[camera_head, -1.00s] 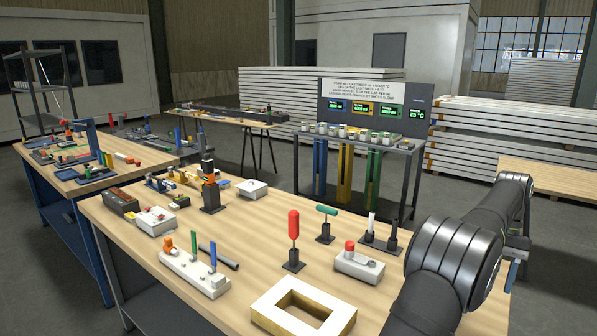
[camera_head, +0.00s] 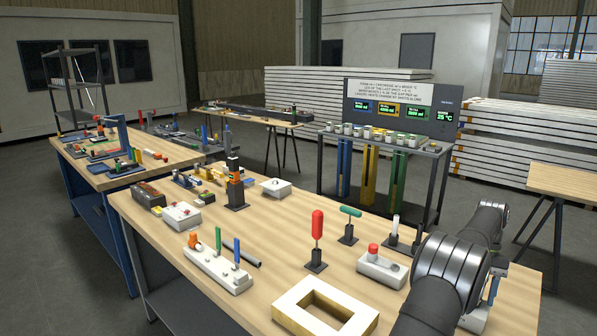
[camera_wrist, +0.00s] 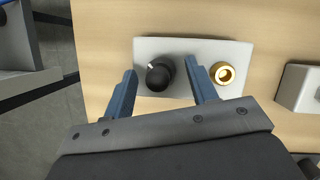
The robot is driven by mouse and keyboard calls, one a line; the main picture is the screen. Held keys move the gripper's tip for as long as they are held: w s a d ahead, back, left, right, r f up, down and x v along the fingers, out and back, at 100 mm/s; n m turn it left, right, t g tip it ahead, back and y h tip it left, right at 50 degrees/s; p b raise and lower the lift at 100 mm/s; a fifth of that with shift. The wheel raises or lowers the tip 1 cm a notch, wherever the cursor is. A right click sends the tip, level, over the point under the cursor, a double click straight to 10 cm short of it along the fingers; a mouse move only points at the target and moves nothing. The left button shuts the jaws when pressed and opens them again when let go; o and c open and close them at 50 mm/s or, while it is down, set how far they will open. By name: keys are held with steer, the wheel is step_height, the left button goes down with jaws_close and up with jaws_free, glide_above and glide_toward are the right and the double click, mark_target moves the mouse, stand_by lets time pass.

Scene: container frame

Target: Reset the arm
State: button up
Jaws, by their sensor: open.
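My arm (camera_head: 447,272) shows at the right of the head view, over the right end of the near workbench (camera_head: 270,225). In the wrist view my gripper (camera_wrist: 160,67) is open, its two blue-grey fingers apart. Nothing is clamped between them. A light grey plate (camera_wrist: 188,48) lies beneath on the wooden top, with a black knob (camera_wrist: 157,76) showing between the fingers and a brass ring (camera_wrist: 222,73) just right of the right finger. I cannot tell whether the fingers touch the plate. In the head view the gripper is mostly hidden behind my arm.
A white hollow frame (camera_head: 290,306), a red-handled tool (camera_head: 317,228) on a stand, a green-handled tool (camera_head: 350,213) and a grey box with a red button (camera_head: 382,269) stand left of my arm. Another grey block (camera_wrist: 300,88) is at the wrist view's right. Bare wood lies mid-bench.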

steer(key=n, duration=0.2)
steer(key=n+h, duration=0.1)
steer(key=n, duration=0.1)
steer(key=shift+a+g+h, duration=0.15)
steer(key=shift+g+h, duration=0.15)
steer(key=n, duration=0.2)
steer(key=n+h, duration=0.1)
steer(key=n, duration=0.1)
steer(key=shift+a+h, duration=0.1)
steer(key=shift+h, duration=0.2)
steer(key=n+h, duration=0.1)
steer(key=n, duration=0.2)
steer(key=shift+a+n, duration=0.1)
steer(key=shift+n, duration=0.3)
steer(key=shift+n+t+h, duration=0.7)
steer(key=shift+n+t, duration=0.1)
steer(key=shift+n, duration=1.1)
